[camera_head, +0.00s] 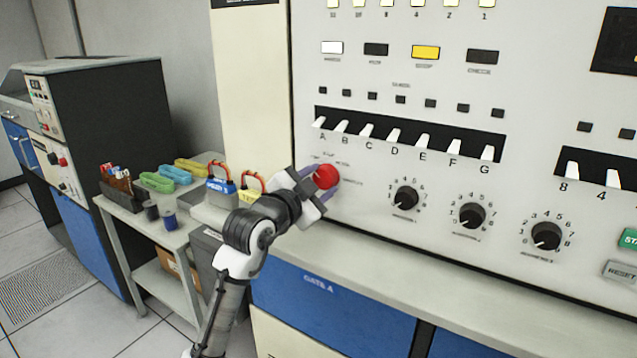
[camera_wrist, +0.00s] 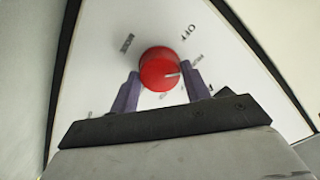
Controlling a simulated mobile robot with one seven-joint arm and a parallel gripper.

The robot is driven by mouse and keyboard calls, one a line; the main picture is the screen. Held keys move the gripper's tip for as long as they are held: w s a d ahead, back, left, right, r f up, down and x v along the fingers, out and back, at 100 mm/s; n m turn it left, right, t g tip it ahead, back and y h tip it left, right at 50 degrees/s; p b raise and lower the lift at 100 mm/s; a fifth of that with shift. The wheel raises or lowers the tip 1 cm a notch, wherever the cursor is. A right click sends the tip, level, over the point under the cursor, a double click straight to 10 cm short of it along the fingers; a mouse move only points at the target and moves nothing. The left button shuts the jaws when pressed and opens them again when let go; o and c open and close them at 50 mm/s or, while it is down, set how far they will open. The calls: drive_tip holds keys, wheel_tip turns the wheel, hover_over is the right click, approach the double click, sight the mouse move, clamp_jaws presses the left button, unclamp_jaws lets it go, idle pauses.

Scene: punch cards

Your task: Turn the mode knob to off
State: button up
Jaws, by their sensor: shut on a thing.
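The mode knob (camera_head: 327,176) is a round red knob on the pale console panel, left of the black numbered dials. In the wrist view the red knob (camera_wrist: 158,66) has a white pointer line directed to the right. The OFF label (camera_wrist: 175,32) is printed above and slightly right of the knob there, apart from the pointer line's direction. My gripper (camera_head: 320,181) reaches the knob from the lower left. In the wrist view its two purple fingers stand on either side of the knob's lower part, shut on it. The other labels around the knob are too blurred to read.
A row of white lever switches (camera_head: 395,137) lies above the knob, and a black dial (camera_head: 405,198) is to its right. A ledge (camera_head: 430,270) runs below the panel.

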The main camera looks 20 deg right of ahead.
drive_tip(key=n, duration=0.4)
drive_tip(key=shift+n+p, duration=1)
drive_tip(key=shift+n, duration=1)
drive_tip(key=o, duration=1)
drive_tip(key=b+v, duration=0.4)
drive_tip(key=v, duration=0.9)
drive_tip(key=shift+s+a, duration=0.25)
drive_tip(key=shift+a, duration=0.05)
